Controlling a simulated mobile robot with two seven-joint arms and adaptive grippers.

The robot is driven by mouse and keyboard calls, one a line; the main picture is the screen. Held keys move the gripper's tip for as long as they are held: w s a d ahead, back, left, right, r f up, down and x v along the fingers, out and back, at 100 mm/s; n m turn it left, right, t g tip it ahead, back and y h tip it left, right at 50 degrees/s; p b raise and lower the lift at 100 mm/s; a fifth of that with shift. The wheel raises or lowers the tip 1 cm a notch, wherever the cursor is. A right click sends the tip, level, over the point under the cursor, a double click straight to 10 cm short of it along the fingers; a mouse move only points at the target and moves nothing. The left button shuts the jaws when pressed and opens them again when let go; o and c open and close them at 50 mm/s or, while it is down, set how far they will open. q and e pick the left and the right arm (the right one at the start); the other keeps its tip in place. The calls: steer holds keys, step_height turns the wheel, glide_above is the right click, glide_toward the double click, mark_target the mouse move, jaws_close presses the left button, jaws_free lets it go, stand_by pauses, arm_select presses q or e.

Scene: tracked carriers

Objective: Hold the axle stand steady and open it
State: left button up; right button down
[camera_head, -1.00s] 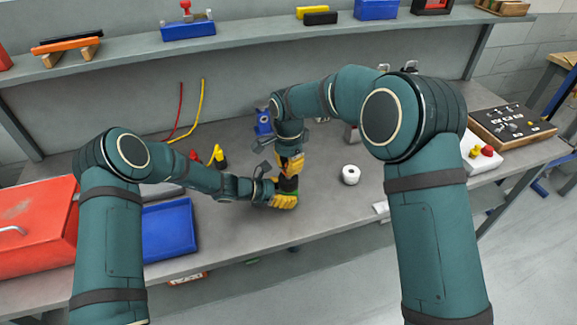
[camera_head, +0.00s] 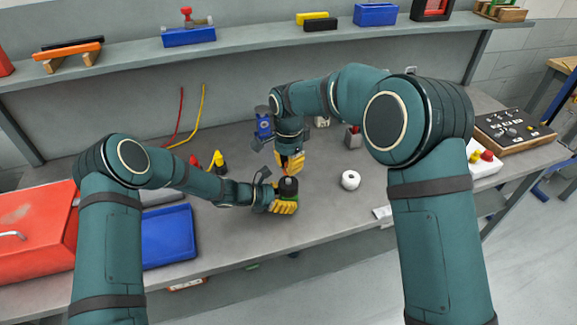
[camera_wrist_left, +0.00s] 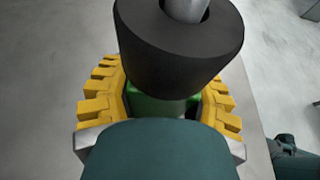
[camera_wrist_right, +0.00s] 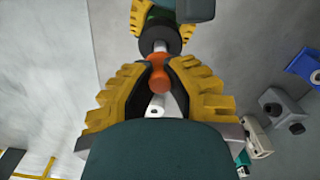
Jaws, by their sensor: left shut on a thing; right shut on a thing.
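The axle stand has a green body (camera_wrist_left: 158,105), a wide black collar (camera_wrist_left: 180,45) and a silver rod rising from the collar. It also shows in the head view (camera_head: 288,187) near the front of the bench. My left gripper (camera_head: 283,206) is shut around the green body, below the collar. My right gripper (camera_head: 290,161) is above it, shut on an orange knob (camera_wrist_right: 159,75) at the end of the rod. The right wrist view shows a short stretch of bare rod between collar and knob. The stand's underside is hidden.
A white roll (camera_head: 350,180) lies right of the stand. A blue tray (camera_head: 168,232) and red toolbox (camera_head: 38,235) are to the left. A blue device (camera_head: 263,125) and a grey block (camera_head: 353,137) stand behind. A dark control panel (camera_head: 512,130) is at far right.

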step_height(320, 180, up, 3)
steer(key=shift+r, duration=0.2)
arm_select(q)
steer(key=o, duration=1.4)
steer(key=shift+c, duration=0.2)
